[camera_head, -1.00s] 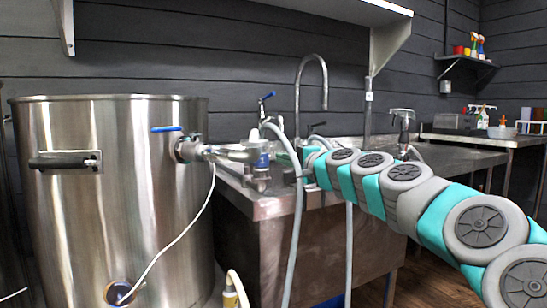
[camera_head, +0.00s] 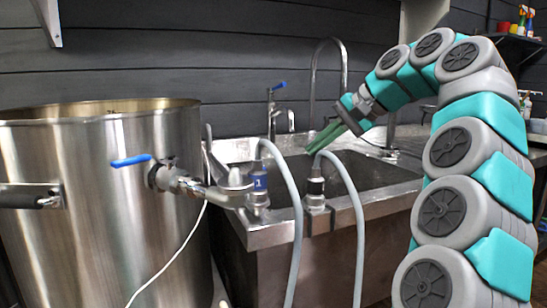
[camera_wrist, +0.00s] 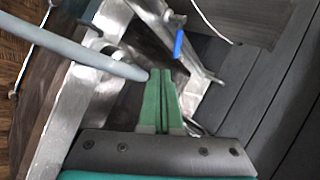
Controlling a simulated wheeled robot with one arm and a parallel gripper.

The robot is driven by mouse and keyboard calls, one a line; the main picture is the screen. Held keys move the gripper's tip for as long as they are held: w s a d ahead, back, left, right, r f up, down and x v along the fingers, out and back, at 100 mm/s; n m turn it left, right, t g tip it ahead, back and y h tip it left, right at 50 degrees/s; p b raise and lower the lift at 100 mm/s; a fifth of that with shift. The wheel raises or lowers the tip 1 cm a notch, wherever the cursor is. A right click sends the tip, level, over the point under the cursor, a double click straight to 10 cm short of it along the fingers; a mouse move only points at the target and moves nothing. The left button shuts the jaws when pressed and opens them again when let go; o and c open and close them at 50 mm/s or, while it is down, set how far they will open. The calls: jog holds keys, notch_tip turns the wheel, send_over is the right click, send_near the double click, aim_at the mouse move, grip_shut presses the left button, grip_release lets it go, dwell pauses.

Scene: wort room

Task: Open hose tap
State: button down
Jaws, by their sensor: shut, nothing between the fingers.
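A slim metal tap with a blue lever (camera_head: 277,87) stands upright at the back of the sink, against the dark wall. A blue lever on a metal fitting also shows in the wrist view (camera_wrist: 178,44), ahead of the fingertips and a little right; it looks like this tap. My gripper (camera_head: 312,150) has green fingers, shut and empty. It is over the sink, to the right of the tap and lower than its lever, pointing down-left. In the wrist view the fingers (camera_wrist: 160,76) lie together, apart from the lever. A grey hose (camera_wrist: 90,55) crosses left of the fingertips.
A large steel kettle (camera_head: 90,225) with a blue-handled valve (camera_head: 130,161) stands left of the sink (camera_head: 375,184). Two grey hoses (camera_head: 287,195) (camera_head: 350,190) loop up from couplings on the sink's front rim. A tall curved spout (camera_head: 313,85) rises behind my gripper.

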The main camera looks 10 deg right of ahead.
jog(key=shift+w+a+f, duration=0.2)
jog(key=shift+a+f, duration=0.15)
jog(key=shift+f, duration=0.2)
jog(key=w+a+r+x, duration=0.1)
jog(key=r+x, duration=0.1)
jog(key=x, duration=0.9)
jog(key=shift+w+a+f, duration=0.2)
jog(key=shift+w+a, duration=0.1)
